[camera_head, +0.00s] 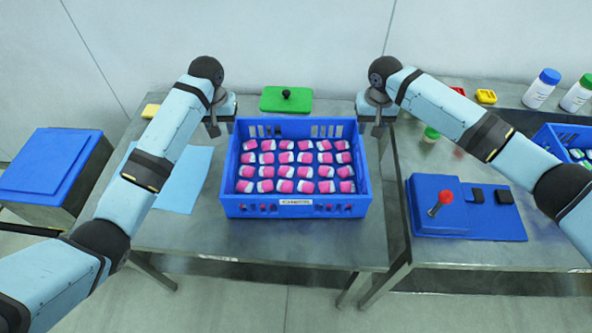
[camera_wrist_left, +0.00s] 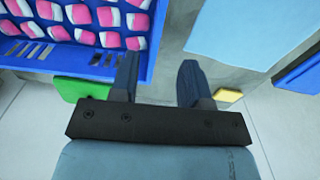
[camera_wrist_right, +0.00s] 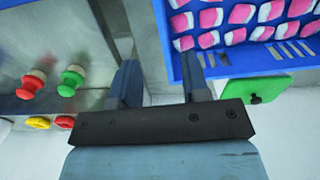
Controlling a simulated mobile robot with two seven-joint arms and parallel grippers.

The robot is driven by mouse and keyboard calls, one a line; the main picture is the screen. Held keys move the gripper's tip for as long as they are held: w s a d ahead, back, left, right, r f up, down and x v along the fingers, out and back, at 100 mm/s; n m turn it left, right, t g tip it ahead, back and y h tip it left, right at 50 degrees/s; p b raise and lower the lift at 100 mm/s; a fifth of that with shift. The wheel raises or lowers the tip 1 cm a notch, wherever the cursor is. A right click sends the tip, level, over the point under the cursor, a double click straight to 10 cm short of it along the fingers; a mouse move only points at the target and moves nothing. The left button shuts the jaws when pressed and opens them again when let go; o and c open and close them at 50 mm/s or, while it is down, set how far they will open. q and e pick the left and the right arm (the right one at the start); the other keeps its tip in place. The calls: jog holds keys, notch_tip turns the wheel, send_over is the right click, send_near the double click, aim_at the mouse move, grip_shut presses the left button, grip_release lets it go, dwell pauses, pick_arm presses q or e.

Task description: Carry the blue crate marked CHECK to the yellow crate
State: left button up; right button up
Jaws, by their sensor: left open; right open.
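The blue crate (camera_head: 246,209) stands on the metal table in the middle of the head view, with a white label reading CHECK on its front wall. It holds several rows of pink-and-white pieces. My left gripper (camera_head: 214,122) is open at the crate's far left corner; the left wrist view shows the crate's side wall (camera_wrist_left: 155,48) by its fingers (camera_wrist_left: 157,66). My right gripper (camera_head: 377,122) is open at the far right corner; the right wrist view shows the crate's wall (camera_wrist_right: 166,42) by its fingers (camera_wrist_right: 160,68). I cannot tell whether either touches it. No yellow crate is in view.
A green lid (camera_head: 272,103) lies behind the crate, a light blue sheet (camera_head: 187,185) left of it. A second table at right holds a blue control box with a red-knobbed lever (camera_head: 440,205), bottles (camera_head: 541,88) and another blue crate (camera_head: 550,135). A blue-lidded bin (camera_head: 50,165) stands left.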

aim_at(228, 152)
pick_arm(q)
notch_tip(228, 152, down, 14)
jog(key=shift+r, duration=0.1)
pick_arm(e)
notch_tip(228, 152, down, 14)
jog(key=shift+r, duration=0.1)
pick_arm(q)
grip_shut()
pick_arm(e)
grip_shut()
dwell(0.8)
pick_arm(q)
jog(key=shift+w+r, duration=0.1)
jog(key=shift+r, duration=0.15)
pick_arm(e)
jog(key=shift+w+r, duration=0.1)
jog(key=shift+r, duration=0.15)
